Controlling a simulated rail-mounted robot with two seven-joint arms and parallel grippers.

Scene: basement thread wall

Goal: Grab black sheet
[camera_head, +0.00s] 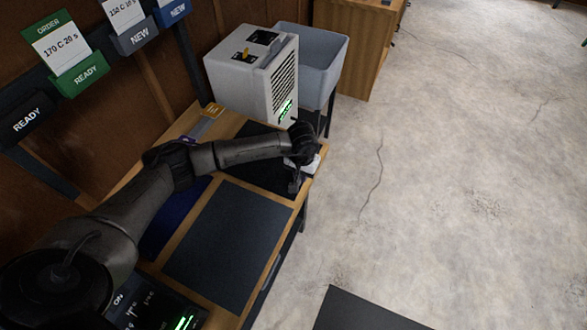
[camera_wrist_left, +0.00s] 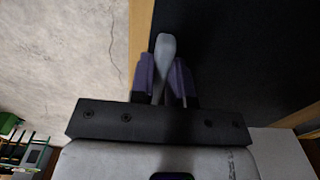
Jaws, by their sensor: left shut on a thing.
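The black sheet (camera_head: 250,172) lies on the far part of the wooden bench, partly hidden by my left arm. It fills much of the right side of the left wrist view (camera_wrist_left: 235,60). My left gripper (camera_head: 295,182) is over its right edge, close to the bench's edge. In the wrist view the purple fingertips (camera_wrist_left: 163,80) are shut on a slim grey piece with a rounded end (camera_wrist_left: 166,50), which sticks out past them. I cannot tell whether this piece is joined to the sheet. The sheet looks flat. My right gripper is not in view.
A dark grey sheet (camera_head: 228,245) lies nearer on the bench, and a dark blue one (camera_head: 172,220) is to its left. A white machine (camera_head: 252,75) and a grey bin (camera_head: 312,60) stand beyond. Order cards line the wall at left. Open concrete floor lies to the right.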

